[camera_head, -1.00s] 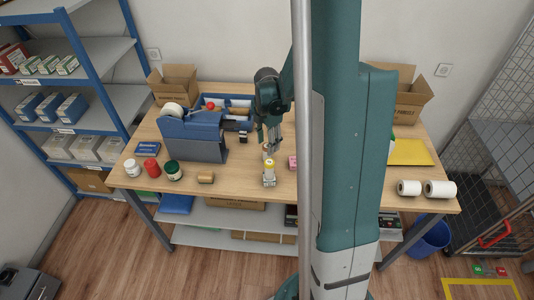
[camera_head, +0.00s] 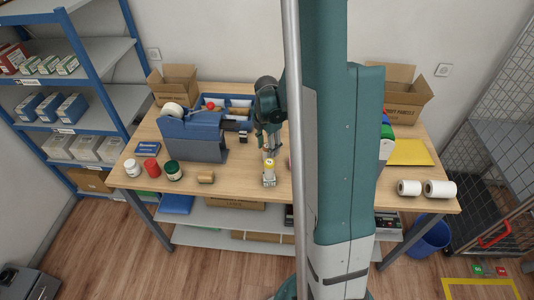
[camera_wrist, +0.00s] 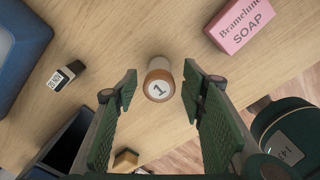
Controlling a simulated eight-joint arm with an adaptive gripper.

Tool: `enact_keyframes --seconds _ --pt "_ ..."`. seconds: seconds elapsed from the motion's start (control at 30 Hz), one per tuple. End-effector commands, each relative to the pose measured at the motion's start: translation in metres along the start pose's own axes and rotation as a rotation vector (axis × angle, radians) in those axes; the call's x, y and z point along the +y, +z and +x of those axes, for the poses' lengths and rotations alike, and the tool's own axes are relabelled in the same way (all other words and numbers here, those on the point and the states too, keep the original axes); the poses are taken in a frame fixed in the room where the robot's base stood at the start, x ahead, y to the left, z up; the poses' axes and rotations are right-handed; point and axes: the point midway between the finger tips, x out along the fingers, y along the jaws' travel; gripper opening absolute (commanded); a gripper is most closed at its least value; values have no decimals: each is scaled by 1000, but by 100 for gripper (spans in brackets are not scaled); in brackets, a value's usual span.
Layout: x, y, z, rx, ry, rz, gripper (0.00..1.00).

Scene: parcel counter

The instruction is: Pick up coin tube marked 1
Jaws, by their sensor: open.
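The coin tube marked 1 (camera_wrist: 158,88) shows in the wrist view as a brown-rimmed cylinder with a pale end bearing the figure 1. It appears upright on the wooden counter. My gripper (camera_wrist: 161,76) is open, with one green padded finger on each side of the tube and a visible gap on both sides. I cannot tell how far the fingertips reach down beside it. In the head view my gripper (camera_head: 268,149) is over the middle of the counter, and the tube is not clearly distinguishable there.
A pink soap box (camera_wrist: 241,24) lies to the right behind the tube; a small dark labelled item (camera_wrist: 66,75) lies left.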

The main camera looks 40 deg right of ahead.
Motion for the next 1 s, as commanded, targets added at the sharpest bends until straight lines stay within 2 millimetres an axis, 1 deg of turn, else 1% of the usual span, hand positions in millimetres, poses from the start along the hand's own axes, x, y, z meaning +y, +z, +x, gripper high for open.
enact_keyframes --seconds 0.3,0.43,0.6,1.0 --pt "1 1 28 0 0 0 41" --pt "1 1 36 0 0 0 41" --pt "1 1 40 0 0 0 41" --pt "1 1 40 0 0 0 41"
